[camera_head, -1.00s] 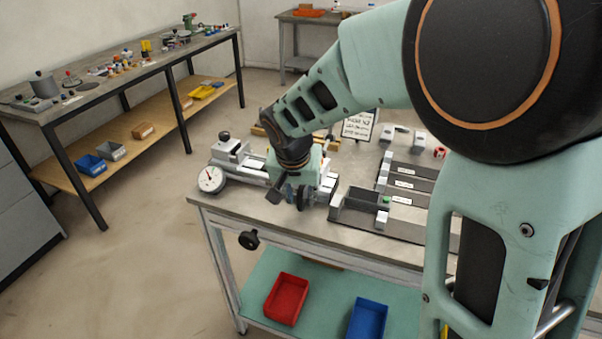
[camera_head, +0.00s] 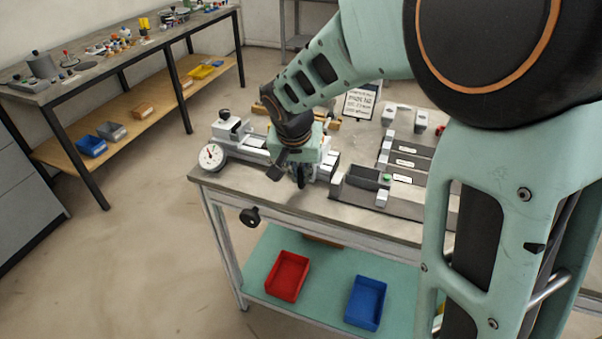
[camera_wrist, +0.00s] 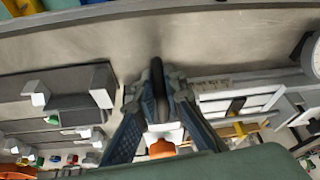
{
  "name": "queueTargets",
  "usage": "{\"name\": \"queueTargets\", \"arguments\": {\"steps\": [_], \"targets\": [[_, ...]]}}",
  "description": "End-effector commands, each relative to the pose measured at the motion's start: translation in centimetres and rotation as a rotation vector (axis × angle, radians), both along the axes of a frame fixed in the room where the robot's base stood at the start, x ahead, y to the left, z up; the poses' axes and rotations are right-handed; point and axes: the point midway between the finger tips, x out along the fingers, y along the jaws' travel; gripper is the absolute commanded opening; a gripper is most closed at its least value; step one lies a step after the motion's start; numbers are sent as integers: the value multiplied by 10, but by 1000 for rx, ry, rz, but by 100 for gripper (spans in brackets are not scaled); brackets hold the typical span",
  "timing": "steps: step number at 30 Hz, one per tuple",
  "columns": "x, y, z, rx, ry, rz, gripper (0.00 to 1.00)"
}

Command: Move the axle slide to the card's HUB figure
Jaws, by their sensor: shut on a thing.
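My gripper (camera_wrist: 158,85) is shut on a dark rounded part (camera_wrist: 158,72), seen edge-on between the fingertips in the wrist view. In the head view my gripper (camera_head: 300,172) is low over a pale metal rail assembly (camera_head: 256,141) near the bench's front edge, and hides its middle. A scale strip (camera_wrist: 212,84) lies right of the fingers in the wrist view. I cannot tell the axle slide apart from the rest of the rail. The white card (camera_head: 361,103) stands behind, with print too small to read. A round dial (camera_head: 212,157) is at the rail's left end.
A dark block with pale ends (camera_head: 362,178) and several dark strips (camera_head: 408,162) lie right of my gripper. A black knob (camera_head: 250,216) sticks out at the bench front. Red (camera_head: 287,276) and blue (camera_head: 366,302) bins are on the lower shelf. Bare bench top shows along the front edge.

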Motion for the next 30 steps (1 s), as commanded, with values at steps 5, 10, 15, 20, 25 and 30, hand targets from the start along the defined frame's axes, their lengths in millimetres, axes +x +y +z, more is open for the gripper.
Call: {"name": "queueTargets", "arguments": {"steps": [5,10,15,20,25,30], "targets": [[11,31,-3,2,-6,14,0],[20,54,0,2,-6,13,0],[23,62,2,3,-8,11,0],[23,63,3,4,-9,12,0],[23,64,3,6,-10,14,20],[22,62,2,4,-8,10,27]]}}
